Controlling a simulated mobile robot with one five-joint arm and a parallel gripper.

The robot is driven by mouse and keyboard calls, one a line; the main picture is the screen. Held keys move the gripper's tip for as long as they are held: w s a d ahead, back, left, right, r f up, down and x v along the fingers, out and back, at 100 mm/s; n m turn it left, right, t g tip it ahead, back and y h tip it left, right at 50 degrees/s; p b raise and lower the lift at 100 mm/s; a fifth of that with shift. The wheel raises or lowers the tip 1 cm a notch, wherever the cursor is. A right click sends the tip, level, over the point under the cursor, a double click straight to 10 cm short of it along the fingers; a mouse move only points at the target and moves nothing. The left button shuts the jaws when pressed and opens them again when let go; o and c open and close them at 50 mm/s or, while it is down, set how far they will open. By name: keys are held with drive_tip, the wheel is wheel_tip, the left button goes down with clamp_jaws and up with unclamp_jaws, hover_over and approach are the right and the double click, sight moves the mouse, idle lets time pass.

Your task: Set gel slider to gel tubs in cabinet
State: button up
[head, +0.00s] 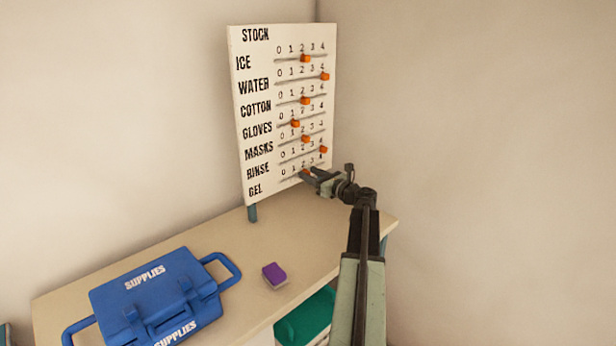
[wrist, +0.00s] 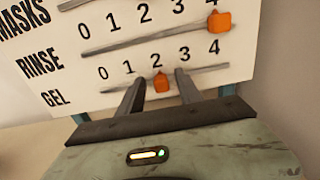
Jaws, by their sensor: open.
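The white STOCK board (head: 262,120) stands upright at the back of the counter. Its lowest row is GEL, marked 0 to 4. The orange gel slider (wrist: 161,83) sits under the 2; in the head view the gel slider (head: 305,172) is small and partly hidden by my gripper. My gripper (head: 309,176) is open at the gel row. In the wrist view my gripper (wrist: 160,86) has one finger on each side of the slider, with gaps visible. I cannot tell how deep the fingertips reach. No gel tubs are recognisable.
The rinse slider (wrist: 218,21) sits close above, at 4. Other orange sliders line the rows higher up. A blue SUPPLIES case (head: 150,295) and a purple block (head: 274,275) rest on the counter (head: 215,232). A green object (head: 305,318) shows in the open space below the counter.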

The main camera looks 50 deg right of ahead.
drive_tip(key=s, duration=0.7)
drive_tip(key=shift+s+a, duration=0.3)
drive_tip(key=shift+s, duration=0.05)
